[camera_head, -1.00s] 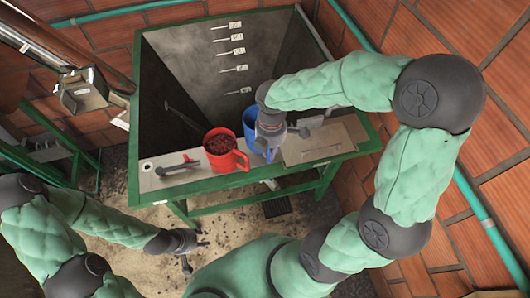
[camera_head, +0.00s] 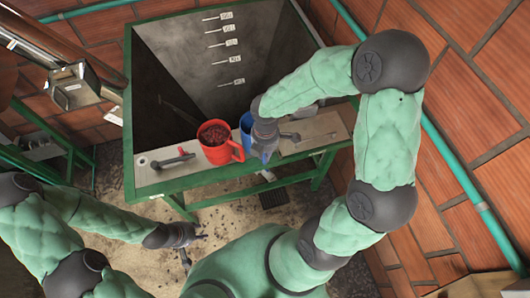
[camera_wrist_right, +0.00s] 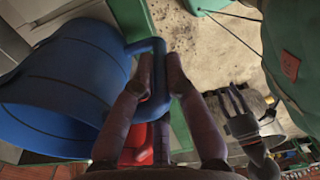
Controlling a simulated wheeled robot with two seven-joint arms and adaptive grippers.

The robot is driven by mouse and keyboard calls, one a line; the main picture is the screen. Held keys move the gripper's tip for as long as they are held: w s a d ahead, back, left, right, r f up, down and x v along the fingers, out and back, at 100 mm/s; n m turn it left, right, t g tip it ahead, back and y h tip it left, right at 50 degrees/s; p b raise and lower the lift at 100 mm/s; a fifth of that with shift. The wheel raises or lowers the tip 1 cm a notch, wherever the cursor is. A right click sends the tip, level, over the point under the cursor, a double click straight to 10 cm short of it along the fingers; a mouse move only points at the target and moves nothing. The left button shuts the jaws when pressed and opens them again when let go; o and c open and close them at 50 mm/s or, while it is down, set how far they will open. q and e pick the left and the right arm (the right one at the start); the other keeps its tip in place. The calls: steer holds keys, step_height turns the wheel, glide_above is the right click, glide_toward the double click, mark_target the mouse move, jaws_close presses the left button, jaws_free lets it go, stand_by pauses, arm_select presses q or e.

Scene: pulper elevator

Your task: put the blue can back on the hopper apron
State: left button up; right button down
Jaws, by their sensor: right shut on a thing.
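The blue can (camera_head: 246,124) is at the hopper's front edge, just right of and slightly behind the red can. In the right wrist view the blue can (camera_wrist_right: 55,90) fills the left side, tilted in that picture. My right gripper (camera_head: 264,152) is shut on its handle (camera_wrist_right: 158,75); the fingers are around the handle. The hopper apron (camera_head: 160,180) is the pale ledge along the front. The can's base is hidden, so I cannot tell whether it touches the apron. My left gripper (camera_head: 190,250) is open and empty, low over the floor.
The red can (camera_head: 217,142), full of dark red cherries, stands on the apron close beside the blue can. A dark-handled tool (camera_head: 173,160) lies further left. The hopper pit (camera_head: 185,75) opens behind.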

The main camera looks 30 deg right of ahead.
steer(key=c, duration=1.3)
jaws_free()
steer(key=shift+o, duration=0.2)
steer(key=r, duration=1.2)
steer(key=shift+w+d+r, duration=0.1)
steer(key=shift+w+d, duration=0.05)
steer(key=shift+w, duration=0.05)
